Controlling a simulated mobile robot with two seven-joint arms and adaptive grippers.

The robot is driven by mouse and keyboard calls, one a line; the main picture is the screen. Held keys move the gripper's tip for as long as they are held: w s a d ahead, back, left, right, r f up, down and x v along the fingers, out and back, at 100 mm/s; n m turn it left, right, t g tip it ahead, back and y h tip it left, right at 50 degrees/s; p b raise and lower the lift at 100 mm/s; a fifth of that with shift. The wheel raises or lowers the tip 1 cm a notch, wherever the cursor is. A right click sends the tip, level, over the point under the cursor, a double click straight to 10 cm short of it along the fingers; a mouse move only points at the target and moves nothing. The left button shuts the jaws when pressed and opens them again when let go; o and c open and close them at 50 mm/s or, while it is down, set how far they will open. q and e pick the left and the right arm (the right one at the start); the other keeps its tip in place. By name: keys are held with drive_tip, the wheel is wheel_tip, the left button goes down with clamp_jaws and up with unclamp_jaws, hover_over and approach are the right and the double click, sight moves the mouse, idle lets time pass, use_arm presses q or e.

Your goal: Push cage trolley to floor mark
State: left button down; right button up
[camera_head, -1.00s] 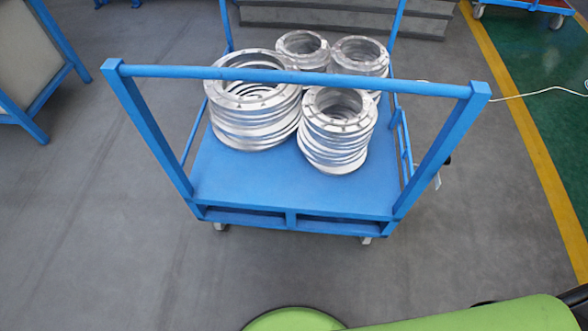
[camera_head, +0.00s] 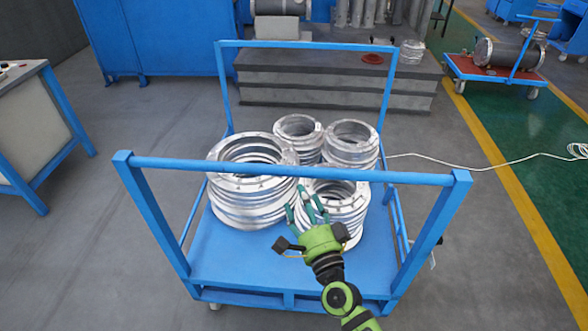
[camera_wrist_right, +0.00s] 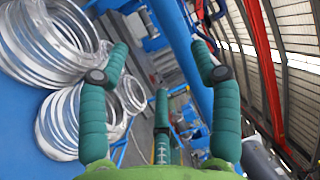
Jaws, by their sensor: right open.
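The blue cage trolley (camera_head: 230,257) stands in front of me on grey floor, with several stacks of silver flanged rings on its deck. Its near push bar (camera_head: 215,166) runs across the head view. My right gripper (camera_head: 307,205) shows just below the bar in the picture, in front of the nearest ring stack (camera_head: 338,196). Its green fingers are spread and empty. In the right wrist view a blue bar (camera_wrist_right: 184,45) lies beyond the open fingers; I cannot tell whether they touch it. My left gripper is out of view. I cannot make out a separate floor mark.
A yellow line (camera_head: 515,190) and green floor (camera_head: 545,135) lie to the right. A grey stepped platform (camera_head: 300,80) stands behind the trolley. A blue-framed table (camera_head: 50,95) is at left. A white cable (camera_head: 500,161) lies on the floor at right. A red-decked cart (camera_head: 495,70) stands farther back.

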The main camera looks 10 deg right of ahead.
sight(294, 174)
drive_tip(key=shift+m, duration=0.3)
drive_tip(key=x, duration=0.2)
drive_tip(key=r+x, duration=0.1)
drive_tip(key=x, duration=0.4)
drive_tip(key=shift+r+p, duration=0.3)
drive_tip(key=shift+p, duration=0.1)
clamp_jaws()
